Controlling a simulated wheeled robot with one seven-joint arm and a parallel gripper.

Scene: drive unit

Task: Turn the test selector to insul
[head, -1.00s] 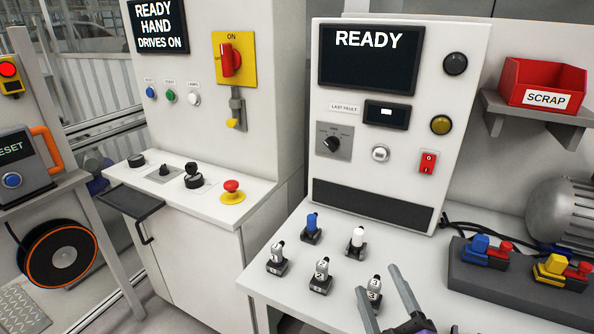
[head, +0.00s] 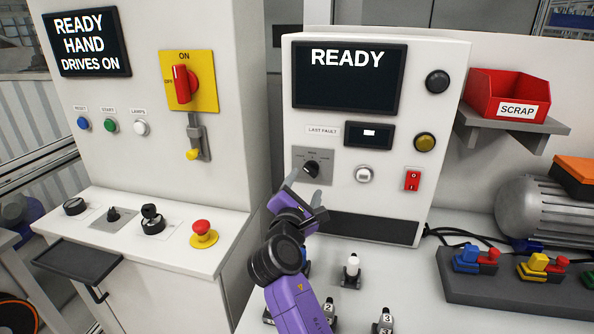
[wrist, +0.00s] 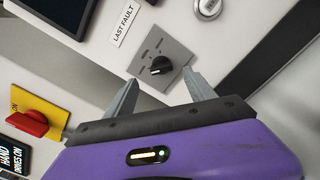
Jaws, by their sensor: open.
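The test selector is a black rotary knob (head: 311,169) on a square grey plate (head: 326,156), on the front of the white test cabinet. It also shows in the wrist view (wrist: 161,65), with its label marks too small to read. My gripper (head: 304,187) is open in front of the selector, just below it in the head view. In the wrist view my two fingers (wrist: 161,80) stand on either side of the knob and a little short of it, with nothing between them. I cannot tell which mark the knob points to.
The cabinet screen (head: 347,80) reads READY. A white button (head: 363,174) and a red rocker switch (head: 413,180) sit right of the selector. Several small upright parts, including a white-topped one (head: 351,270), stand on the bench below. A control desk (head: 150,235) is at left.

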